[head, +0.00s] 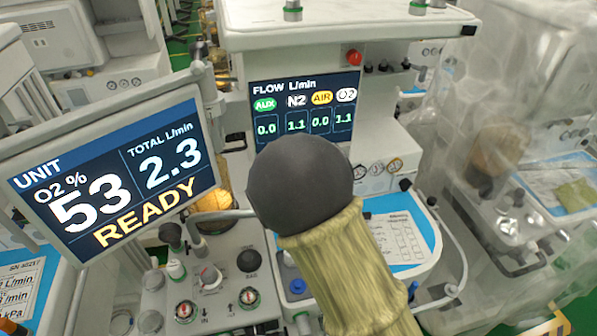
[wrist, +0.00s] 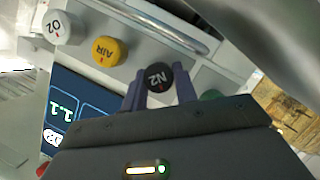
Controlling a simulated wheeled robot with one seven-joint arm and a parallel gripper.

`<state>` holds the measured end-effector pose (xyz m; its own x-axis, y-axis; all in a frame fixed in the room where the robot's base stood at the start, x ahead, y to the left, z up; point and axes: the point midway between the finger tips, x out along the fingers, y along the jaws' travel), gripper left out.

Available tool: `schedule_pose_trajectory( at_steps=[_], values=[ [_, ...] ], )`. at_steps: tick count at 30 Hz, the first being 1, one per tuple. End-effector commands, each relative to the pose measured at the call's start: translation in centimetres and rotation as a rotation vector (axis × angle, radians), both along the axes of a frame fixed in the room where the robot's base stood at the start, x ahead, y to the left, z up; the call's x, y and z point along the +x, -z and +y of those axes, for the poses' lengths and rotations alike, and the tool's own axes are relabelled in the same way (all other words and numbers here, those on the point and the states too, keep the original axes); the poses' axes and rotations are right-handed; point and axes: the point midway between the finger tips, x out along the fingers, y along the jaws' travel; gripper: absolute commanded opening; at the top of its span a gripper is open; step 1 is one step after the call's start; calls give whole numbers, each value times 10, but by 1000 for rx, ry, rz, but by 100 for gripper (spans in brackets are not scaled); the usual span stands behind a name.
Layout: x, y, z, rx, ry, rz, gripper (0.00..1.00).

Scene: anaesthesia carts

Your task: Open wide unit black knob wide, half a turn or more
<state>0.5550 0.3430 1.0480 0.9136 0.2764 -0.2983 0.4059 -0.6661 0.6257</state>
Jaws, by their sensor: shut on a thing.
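The black knob (wrist: 154,76), marked N2, sits on the front of the wide unit (head: 300,32) and shows in the wrist view. My gripper (wrist: 157,90) is shut on it, with one finger on each side. In the head view the knob and my gripper are hidden behind my arm. The flow screen (head: 305,98) reads N2 1.1, O2 1.1, AUX 0.0 and AIR 0.0. The unit's larger screen (head: 115,172) reads O2 53 %, total 2.3 L/min, READY.
In the wrist view, a yellow AIR knob (wrist: 108,50) and a white O2 knob (wrist: 57,28) stand left of the black knob. A metal rail (wrist: 160,22) runs above the knobs.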

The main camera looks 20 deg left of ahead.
Motion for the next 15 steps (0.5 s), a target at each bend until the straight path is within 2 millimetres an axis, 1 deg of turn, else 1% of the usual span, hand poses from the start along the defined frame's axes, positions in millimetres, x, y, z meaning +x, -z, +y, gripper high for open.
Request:
schedule_pose_trajectory(
  at_steps=[5,6,7,8,15],
  values=[
    [0,0,0,2,1,1,6],
    [0,0,0,2,1,1,31],
    [0,0,-1,2,1,1,37],
    [0,0,-1,2,1,1,38],
    [0,0,0,2,0,1,38]
  ],
)
